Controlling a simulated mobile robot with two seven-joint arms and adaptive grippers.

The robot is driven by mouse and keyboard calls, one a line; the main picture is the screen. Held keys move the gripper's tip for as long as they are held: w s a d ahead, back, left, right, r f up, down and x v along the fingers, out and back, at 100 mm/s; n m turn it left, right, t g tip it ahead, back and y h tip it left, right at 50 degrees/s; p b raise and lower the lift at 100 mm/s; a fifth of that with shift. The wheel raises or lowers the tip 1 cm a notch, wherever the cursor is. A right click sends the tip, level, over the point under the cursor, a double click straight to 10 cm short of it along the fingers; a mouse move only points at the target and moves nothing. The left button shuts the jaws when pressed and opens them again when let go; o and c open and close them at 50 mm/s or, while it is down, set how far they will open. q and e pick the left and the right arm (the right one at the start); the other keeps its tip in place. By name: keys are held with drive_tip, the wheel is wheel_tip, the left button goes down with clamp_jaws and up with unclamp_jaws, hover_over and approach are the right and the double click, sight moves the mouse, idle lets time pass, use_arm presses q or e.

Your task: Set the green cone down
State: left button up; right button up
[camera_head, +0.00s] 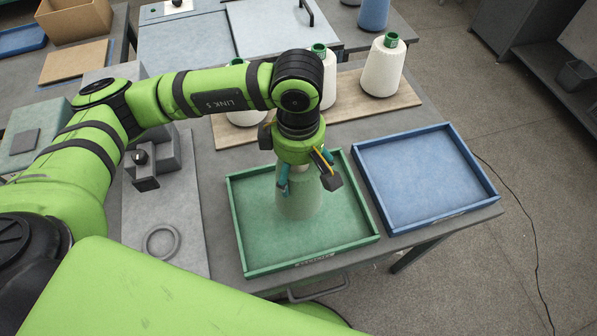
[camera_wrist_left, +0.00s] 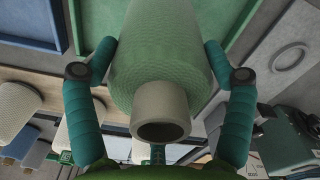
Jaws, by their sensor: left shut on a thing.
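The green cone (camera_head: 298,201) is upright over the green tray (camera_head: 255,268), within its rim. I cannot tell whether its base touches the tray floor. My left gripper (camera_head: 308,172) points down from above and is shut on the cone's upper part. In the left wrist view, the pale green cone (camera_wrist_left: 165,55) sits between the two teal fingers, with its grey tube end (camera_wrist_left: 160,112) facing the camera. The gripper hides the cone's top in the head view. My right gripper is not in view.
A blue tray (camera_head: 425,178) stands empty to the right of the green tray. White cones with green tops (camera_head: 384,68) stand on a wooden board (camera_head: 345,115) behind. A grey ring (camera_head: 161,242) lies on the left. The green tray around the cone is clear.

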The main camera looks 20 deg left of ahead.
use_arm(q)
drive_tip(key=shift+w+f, duration=0.1)
drive_tip(key=shift+f, duration=0.05)
wheel_tip(320, 180, down, 3)
drive_tip(key=shift+f+p, duration=0.1)
drive_tip(key=shift+p, duration=0.8)
drive_tip(key=shift+f, duration=0.35)
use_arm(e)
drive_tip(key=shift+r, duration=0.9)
use_arm(q)
drive_tip(key=shift+f+b, duration=0.15)
drive_tip(key=shift+b, duration=0.15)
drive_tip(key=o, duration=1.1)
drive_tip(key=shift+o, duration=0.2)
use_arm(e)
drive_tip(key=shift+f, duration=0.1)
